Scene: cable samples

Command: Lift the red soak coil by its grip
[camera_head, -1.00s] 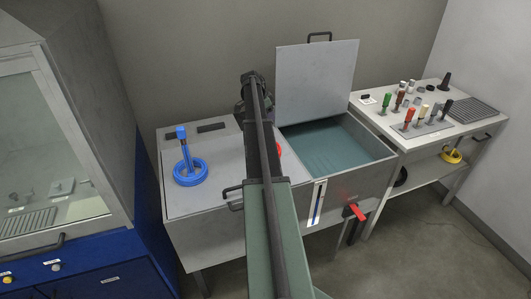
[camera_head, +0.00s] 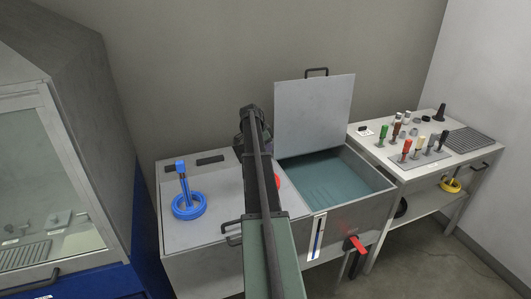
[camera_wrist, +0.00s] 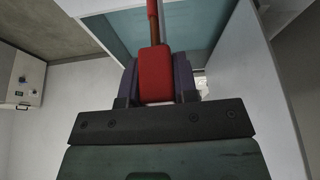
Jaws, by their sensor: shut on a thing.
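The red grip (camera_wrist: 155,75) of the red soak coil fills the space between my gripper's dark fingers in the wrist view. My gripper (camera_wrist: 156,88) is shut on this grip. A brownish rod and a red part extend beyond the grip toward the top of the picture. In the head view my arm hides most of the red coil; a small red edge (camera_head: 278,182) shows just right of the arm, over the bench top. I cannot tell whether the coil touches the bench.
A blue coil with an upright grip (camera_head: 188,206) stands on the bench top at left. The tank (camera_head: 375,195) right of my arm has its lid (camera_head: 315,115) raised. A side table (camera_head: 465,145) holds several coloured-handled items. A glass-fronted cabinet (camera_head: 112,175) is at far left.

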